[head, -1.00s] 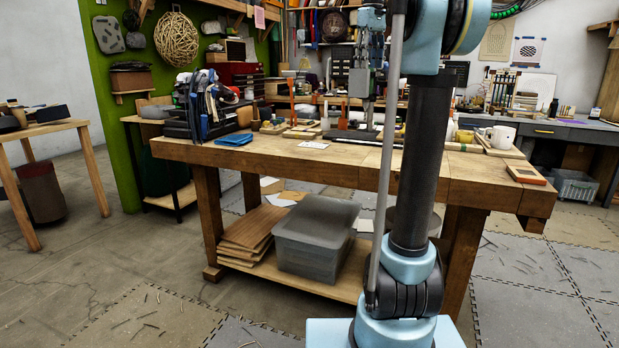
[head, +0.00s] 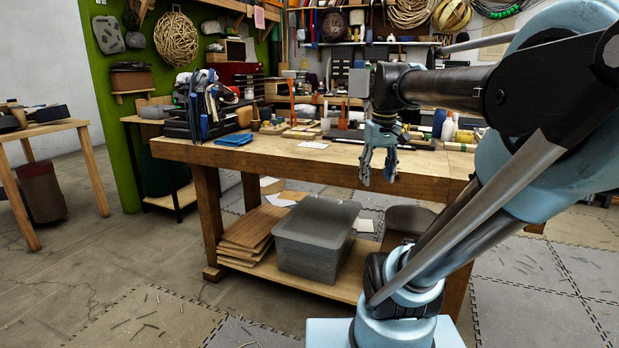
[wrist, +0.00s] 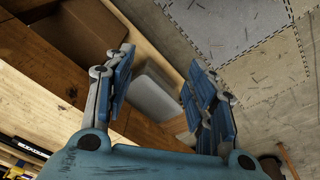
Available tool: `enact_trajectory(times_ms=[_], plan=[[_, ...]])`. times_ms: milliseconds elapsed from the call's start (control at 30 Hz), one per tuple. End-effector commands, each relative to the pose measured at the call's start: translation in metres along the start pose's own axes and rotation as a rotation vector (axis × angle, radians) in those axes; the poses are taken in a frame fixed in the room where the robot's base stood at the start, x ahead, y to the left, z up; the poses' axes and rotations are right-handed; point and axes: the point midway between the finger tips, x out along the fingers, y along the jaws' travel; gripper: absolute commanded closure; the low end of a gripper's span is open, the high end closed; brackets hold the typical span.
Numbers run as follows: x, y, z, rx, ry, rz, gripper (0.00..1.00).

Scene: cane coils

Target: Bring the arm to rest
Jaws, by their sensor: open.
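My gripper (head: 378,180) hangs pointing down in front of the workbench's front edge in the head view. Its two blue fingers are apart with nothing between them; they also show spread in the wrist view (wrist: 155,95). My arm is folded, with its elbow at the right and its forearm reaching left to the gripper. The arm hides the right part of the workbench (head: 290,155).
A grey plastic bin (head: 315,240) and stacked boards (head: 250,228) lie on the bench's lower shelf. Tools crowd the bench top, with a blue cloth (head: 234,140) at left. A wooden stool-like table (head: 50,128) stands far left.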

Motion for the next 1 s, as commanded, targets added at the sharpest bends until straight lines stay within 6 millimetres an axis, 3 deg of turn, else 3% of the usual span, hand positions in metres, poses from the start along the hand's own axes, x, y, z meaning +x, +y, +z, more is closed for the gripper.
enact_trajectory(times_ms=[33, 200, 433, 600, 1000], plan=[[0.021, -0.004, 0.017, 0.021, 0.004, 0.001, 0.49], [0.085, -0.016, 0.068, 0.097, 0.021, 0.004, 0.49], [0.154, -0.028, 0.120, 0.179, 0.038, 0.005, 0.49], [0.175, -0.032, 0.135, 0.204, 0.043, 0.006, 0.49], [0.176, -0.032, 0.136, 0.206, 0.044, 0.006, 0.49]])
